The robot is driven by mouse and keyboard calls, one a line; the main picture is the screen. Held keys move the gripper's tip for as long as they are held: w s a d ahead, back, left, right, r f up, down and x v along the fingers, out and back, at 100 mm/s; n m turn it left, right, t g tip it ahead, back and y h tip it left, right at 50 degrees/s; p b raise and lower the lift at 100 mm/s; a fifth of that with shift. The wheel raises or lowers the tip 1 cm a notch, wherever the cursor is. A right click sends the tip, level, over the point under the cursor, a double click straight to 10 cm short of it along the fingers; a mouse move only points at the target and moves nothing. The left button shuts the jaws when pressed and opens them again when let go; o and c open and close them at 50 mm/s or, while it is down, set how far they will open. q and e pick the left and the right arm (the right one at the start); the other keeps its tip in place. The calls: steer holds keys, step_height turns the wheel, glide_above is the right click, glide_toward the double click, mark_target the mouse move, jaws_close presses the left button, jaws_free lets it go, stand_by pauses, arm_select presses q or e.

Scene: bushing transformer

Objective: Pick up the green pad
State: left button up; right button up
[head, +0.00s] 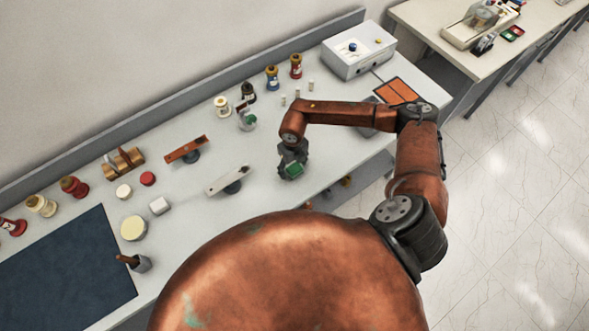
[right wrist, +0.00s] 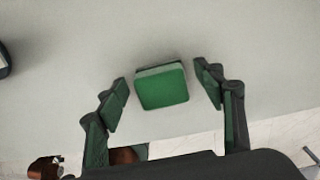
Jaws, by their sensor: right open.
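The green pad (right wrist: 161,88) is a small block with rounded corners and a paler side. It lies on the light grey bench top, near the front edge. In the head view the green pad (head: 294,170) shows just below my right gripper (head: 291,165), partly covered by it. In the right wrist view my right gripper (right wrist: 165,97) is open, with one finger on each side of the pad. Gaps show between both fingers and the pad. My left gripper is not in view.
A dark blue mat (head: 65,275) covers the bench's left part. A grey lever piece (head: 230,180) stands left of my right gripper. A white control box (head: 358,50) and an orange panel (head: 396,90) are at the back right. Several spools line the rear.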

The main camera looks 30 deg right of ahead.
steer(key=shift+c, duration=0.6)
steer(key=c, duration=1.1)
steer(key=shift+r, duration=0.1)
steer(key=shift+c, duration=0.2)
steer(key=shift+r, duration=0.65)
steer(key=s+a+r+b, duration=0.4)
steer(key=s+a+r, duration=0.1)
steer(key=s+r, duration=0.6)
steer(key=shift+s+r, duration=0.25)
steer(key=shift+s, duration=0.8)
